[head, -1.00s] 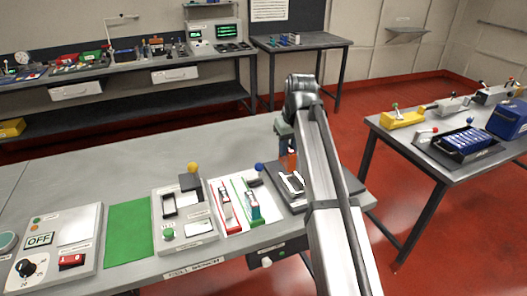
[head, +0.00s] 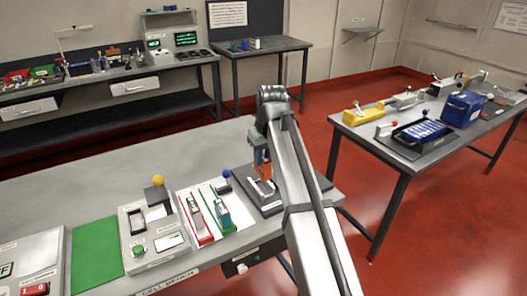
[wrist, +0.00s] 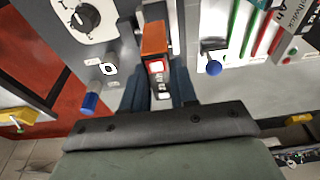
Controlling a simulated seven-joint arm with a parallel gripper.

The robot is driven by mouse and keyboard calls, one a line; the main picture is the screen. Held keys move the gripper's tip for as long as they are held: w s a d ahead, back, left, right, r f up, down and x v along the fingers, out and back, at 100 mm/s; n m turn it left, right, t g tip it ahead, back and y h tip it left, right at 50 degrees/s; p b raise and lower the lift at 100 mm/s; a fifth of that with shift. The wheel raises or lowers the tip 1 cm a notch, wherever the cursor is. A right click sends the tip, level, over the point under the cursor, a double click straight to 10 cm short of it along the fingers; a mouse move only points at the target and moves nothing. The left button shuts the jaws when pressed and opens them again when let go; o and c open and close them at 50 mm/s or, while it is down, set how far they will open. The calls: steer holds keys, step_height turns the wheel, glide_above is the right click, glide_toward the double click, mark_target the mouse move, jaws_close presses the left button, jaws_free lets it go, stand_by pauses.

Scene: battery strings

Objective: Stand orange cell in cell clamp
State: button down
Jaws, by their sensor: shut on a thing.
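My gripper (head: 261,157) is shut on the orange cell (head: 264,170) and holds it over the cell clamp (head: 284,196), a dark base with a pale metal fitting near the front right corner of the bench. In the wrist view the orange cell (wrist: 154,40) shows between the two dark fingers of my gripper (wrist: 156,85), with a white-and-red mark on its end. A metal part shows just beyond the cell. The cell looks roughly upright. I cannot tell whether its lower end touches the clamp.
Left of the clamp are a green-edged holder (head: 228,224), a red-edged holder (head: 199,230), a blue ball knob (head: 226,174) and a yellow ball knob (head: 158,180). A green mat (head: 97,247) lies further left. A side table with a blue box (head: 463,108) stands right.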

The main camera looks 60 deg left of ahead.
mark_target(263, 173)
steer(key=shift+d+x, duration=0.2)
steer(key=shift+x, duration=0.85)
steer(key=shift+d+x, duration=0.25)
steer(key=shift+x, duration=0.8)
steer(key=shift+d+x, duration=0.2)
steer(key=shift+x, duration=0.85)
steer(key=shift+f, duration=0.3)
steer(key=c, duration=0.8)
jaws_free()
steer(key=v, duration=1.3)
steer(key=shift+r, duration=0.35)
steer(key=shift+w+d+f, duration=0.1)
